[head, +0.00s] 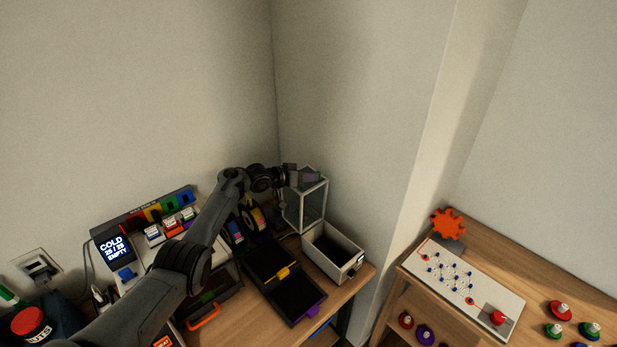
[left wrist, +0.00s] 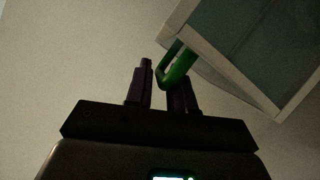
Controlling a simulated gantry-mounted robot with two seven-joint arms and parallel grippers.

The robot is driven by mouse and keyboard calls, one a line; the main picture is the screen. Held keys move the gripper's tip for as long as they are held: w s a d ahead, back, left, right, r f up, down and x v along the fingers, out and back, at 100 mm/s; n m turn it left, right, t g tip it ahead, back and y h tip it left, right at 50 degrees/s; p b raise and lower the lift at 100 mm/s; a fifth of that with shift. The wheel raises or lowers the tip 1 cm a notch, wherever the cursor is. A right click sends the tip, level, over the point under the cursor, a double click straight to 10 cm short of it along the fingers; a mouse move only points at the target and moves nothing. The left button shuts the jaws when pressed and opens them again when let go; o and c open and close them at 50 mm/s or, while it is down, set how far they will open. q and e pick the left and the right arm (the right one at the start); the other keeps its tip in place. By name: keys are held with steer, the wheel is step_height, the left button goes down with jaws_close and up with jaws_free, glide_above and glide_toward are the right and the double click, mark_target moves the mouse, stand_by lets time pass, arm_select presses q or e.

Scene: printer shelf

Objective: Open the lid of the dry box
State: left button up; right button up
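A box with clear panes and a white frame, which looks like the dry box (head: 306,207), stands in the back corner of the desk; it also shows in the left wrist view (left wrist: 207,48) at the upper right. A green loop handle (left wrist: 178,68) sits at its frame. My left gripper (head: 311,178) is at the top of the box. In the left wrist view its two dark fingers (left wrist: 163,84) are apart, and the near end of the handle lies at the gap, beside the right finger. I cannot tell whether they touch. My right gripper is out of view.
An open white bin (head: 320,262) stands in front of the box. A black tray (head: 301,307) with a yellow clip is left of it. Spools (head: 256,216) stand beside the box. A side table (head: 412,262) is at the right. Walls close in the corner behind.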

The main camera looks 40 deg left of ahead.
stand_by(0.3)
arm_select(q)
steer(key=shift+p+v, duration=0.3)
steer(key=shift+v, duration=0.6)
steer(key=v, duration=0.9)
steer(key=shift+f, duration=0.1)
